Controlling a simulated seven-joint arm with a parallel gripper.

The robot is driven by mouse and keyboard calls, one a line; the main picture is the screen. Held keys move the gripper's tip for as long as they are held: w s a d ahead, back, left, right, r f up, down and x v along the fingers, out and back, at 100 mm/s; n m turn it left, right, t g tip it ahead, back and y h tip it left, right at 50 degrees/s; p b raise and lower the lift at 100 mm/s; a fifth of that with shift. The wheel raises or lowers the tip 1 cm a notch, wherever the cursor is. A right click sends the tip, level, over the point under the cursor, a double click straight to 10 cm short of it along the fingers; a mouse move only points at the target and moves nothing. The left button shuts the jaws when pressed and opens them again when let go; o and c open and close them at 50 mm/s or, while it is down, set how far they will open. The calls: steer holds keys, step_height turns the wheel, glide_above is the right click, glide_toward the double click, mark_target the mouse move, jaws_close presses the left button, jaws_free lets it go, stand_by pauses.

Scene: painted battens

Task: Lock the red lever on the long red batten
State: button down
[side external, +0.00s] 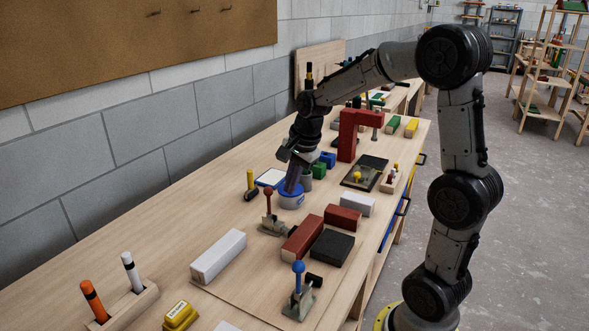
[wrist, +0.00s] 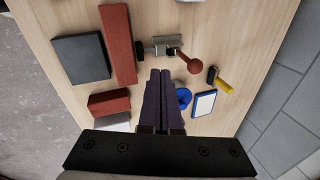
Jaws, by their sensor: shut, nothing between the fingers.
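The red lever (side external: 268,194) stands upright on its grey metal base beside the long red batten (side external: 302,238). In the wrist view the red lever's ball (wrist: 195,66) is at upper right, and its bracket's dark pad (wrist: 140,49) is close to the edge of the long red batten (wrist: 118,45); I cannot tell if they touch. My gripper (side external: 290,188) is shut and empty, pointing down over a blue-and-white round container, behind the lever in the side view. In the wrist view my gripper's fingers (wrist: 160,72) lie together just below the bracket.
A blue lever (side external: 298,270) stands nearer the side camera. A dark block (side external: 332,247), a short red batten (side external: 342,217) and a white batten (side external: 218,256) lie around the long one. The blue container (side external: 291,203) and a yellow-black handle (side external: 250,184) are near the lever.

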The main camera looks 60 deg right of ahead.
mark_target(267, 189)
steer(key=w+f, duration=0.1)
steer(key=w, duration=0.2)
steer(key=w+d+f, duration=0.1)
steer(key=shift+w+f, duration=0.2)
steer(key=shift+f, duration=0.1)
steer(key=shift+w, duration=0.15)
steer(key=shift+w+a+r+g, duration=0.1)
steer(key=shift+w+r+g, duration=0.1)
steer(key=shift+w+g, duration=1.2)
steer(key=w+f+g, duration=0.1)
steer(key=w+f, duration=0.2)
steer(key=w, duration=0.5)
steer(key=shift+g, duration=0.3)
steer(key=shift+w+f, duration=0.1)
steer(key=shift+w, duration=0.05)
